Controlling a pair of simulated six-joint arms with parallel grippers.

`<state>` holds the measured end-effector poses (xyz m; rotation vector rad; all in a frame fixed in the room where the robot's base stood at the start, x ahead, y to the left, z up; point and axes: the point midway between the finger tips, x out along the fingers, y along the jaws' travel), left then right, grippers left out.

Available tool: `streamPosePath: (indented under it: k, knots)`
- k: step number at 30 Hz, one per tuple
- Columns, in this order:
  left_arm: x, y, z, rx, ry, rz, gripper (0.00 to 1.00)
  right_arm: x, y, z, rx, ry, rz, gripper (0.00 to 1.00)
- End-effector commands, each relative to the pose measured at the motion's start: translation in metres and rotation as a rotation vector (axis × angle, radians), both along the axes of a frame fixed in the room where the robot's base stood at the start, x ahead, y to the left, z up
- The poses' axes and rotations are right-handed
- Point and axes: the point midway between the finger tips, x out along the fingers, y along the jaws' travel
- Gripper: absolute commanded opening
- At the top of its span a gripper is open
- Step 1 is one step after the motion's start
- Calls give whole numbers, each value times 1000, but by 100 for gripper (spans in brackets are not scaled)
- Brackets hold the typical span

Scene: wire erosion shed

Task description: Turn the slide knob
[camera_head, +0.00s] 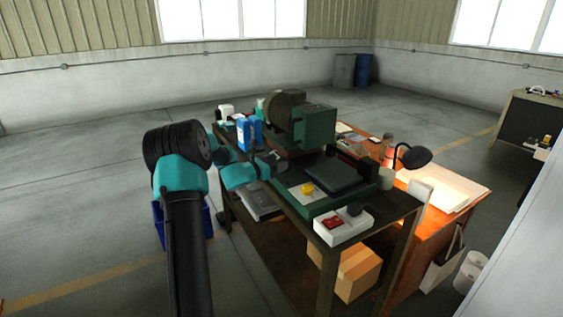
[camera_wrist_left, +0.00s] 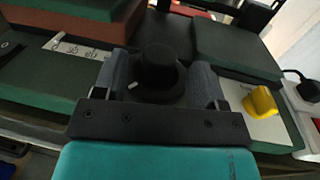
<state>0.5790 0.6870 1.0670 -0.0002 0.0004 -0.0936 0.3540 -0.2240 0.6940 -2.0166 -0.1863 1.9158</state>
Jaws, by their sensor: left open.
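A black round knob with a short white mark shows in the left wrist view (camera_wrist_left: 158,68), on a wider black base. I take it to be the slide knob. My left gripper (camera_head: 274,163) is low over the workbench, beside the green machine (camera_head: 312,128). In the left wrist view its two grey fingers stand open on either side of the knob. I cannot tell whether either finger touches it. In the head view I cannot make out the knob by the gripper. My right gripper is in neither view.
A yellow part (camera_head: 306,188) sits on a white plate, right of the gripper, near a dark block (camera_head: 338,176). A white box with a red switch (camera_head: 333,224) is at the bench's front corner. A blue container (camera_head: 246,136) stands behind. A lamp (camera_head: 415,156) is on the wooden desk.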

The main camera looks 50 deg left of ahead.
Motion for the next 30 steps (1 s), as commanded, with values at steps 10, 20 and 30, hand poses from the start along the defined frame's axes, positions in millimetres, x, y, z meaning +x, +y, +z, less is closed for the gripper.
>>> streamPosePath:
  k: [10, 20, 30]
  knots:
    - [25, -2, 0, 0, 0, 1, 65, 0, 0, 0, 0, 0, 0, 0]
    - [25, -2, 0, 0, 0, 1, 53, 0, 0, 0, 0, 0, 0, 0]
    - [25, -2, 0, 0, 0, 1, 21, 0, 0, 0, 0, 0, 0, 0]
